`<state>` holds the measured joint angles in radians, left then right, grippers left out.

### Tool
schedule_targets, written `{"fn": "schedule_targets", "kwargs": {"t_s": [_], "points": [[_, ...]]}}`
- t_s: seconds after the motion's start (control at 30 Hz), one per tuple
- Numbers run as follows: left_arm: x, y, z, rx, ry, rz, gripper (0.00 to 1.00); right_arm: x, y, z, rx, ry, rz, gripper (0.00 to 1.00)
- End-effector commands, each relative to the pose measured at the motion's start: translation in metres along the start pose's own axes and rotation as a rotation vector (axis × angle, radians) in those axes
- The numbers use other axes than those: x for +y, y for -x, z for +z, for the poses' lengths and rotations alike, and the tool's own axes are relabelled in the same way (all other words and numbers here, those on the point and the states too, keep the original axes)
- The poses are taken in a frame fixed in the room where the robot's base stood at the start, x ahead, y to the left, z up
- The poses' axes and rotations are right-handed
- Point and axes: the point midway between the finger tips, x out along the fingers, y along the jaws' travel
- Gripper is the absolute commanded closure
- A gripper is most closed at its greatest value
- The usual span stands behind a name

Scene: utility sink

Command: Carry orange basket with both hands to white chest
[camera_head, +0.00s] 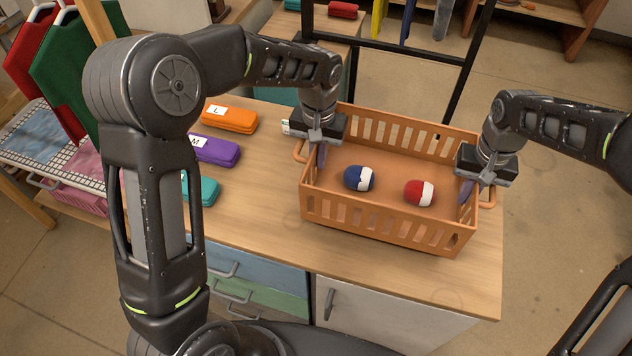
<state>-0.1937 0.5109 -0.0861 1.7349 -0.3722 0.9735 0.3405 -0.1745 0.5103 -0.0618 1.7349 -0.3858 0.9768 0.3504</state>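The orange basket (385,229) stands upright on the wooden top, with slotted walls and a loop handle at each end. Inside lie a blue-and-white rounded item (355,179) and a red-and-white one (417,193). My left gripper (320,150) is at the basket's left end, with a finger inside the wall. My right gripper (472,187) is at the right end, also with a finger inside. The outer fingers are largely hidden, so whether either grips the wall is unclear. A white-fronted cabinet (385,315) is below the top; I cannot tell whether it is the white chest.
Orange (230,118), purple (214,150) and teal (203,190) cases lie left of the basket. A black metal frame (410,47) stands behind it. A rack with red and green hanging items is at far left. Open floor (560,130) lies to the right.

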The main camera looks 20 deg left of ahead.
Motion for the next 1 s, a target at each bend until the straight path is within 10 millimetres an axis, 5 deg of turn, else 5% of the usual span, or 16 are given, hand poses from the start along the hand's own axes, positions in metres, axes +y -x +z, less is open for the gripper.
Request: {"fn": "schedule_targets", "kwargs": {"t_s": [0.47,1.0], "points": [[0.0,-0.004,0.0,0.001,0.0,0.0,1.0,0.0,-0.004,0.0,0.001,0.0,0.0,1.0],[0.0,-0.044,0.0,0.001,0.0,0.0,1.0,0.0,-0.044,0.0,0.001,0.0,0.0,1.0]]}}
